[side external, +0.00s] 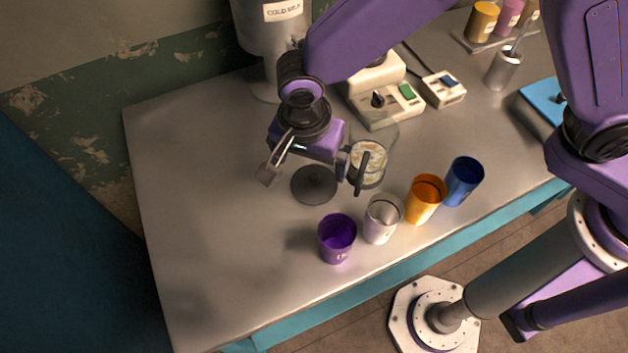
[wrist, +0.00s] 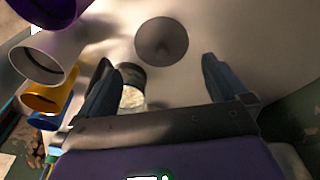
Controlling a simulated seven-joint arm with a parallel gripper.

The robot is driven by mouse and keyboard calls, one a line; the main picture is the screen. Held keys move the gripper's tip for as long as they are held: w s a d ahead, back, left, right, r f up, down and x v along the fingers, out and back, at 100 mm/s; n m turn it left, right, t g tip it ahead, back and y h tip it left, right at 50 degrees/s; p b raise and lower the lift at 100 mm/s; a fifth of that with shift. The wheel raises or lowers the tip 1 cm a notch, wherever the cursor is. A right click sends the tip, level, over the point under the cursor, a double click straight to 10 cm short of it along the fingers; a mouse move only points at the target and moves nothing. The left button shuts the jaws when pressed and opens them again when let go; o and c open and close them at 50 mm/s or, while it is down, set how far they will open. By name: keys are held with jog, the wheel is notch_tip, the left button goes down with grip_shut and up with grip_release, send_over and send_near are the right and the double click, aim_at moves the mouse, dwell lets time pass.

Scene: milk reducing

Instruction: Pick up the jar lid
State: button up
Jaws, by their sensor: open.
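The jar lid (side external: 314,186) is a dark grey round disc with a small raised middle. It lies flat on the table, left of a glass jar (side external: 369,178). The jar (wrist: 132,94) shows beside the left finger there, partly hidden by my gripper. The exact height of my fingers above the table is unclear.
Purple (side external: 337,240), white (side external: 381,221), orange (side external: 425,200) and blue (side external: 463,181) cups stand in a row along the front edge. A switch box (side external: 393,106) and a large metal container (side external: 270,30) stand behind. The table's left side is clear.

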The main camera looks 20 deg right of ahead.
aim_at(314, 176)
jog(key=f, duration=0.3)
jog(key=shift+w+d+f, duration=0.2)
jog(key=shift+f, duration=0.05)
jog(key=shift+w+d+f, duration=0.15)
jog(key=shift+w+f, duration=0.05)
jog(key=shift+f, duration=0.6)
jog(key=shift+w+d+f, duration=0.15)
jog(key=shift+w+f, duration=0.05)
jog(key=shift+f, duration=0.65)
jog(key=shift+w+d+f, duration=0.15)
jog(key=shift+w+f, duration=0.05)
jog(key=shift+f, duration=0.6)
jog(key=c, duration=0.6)
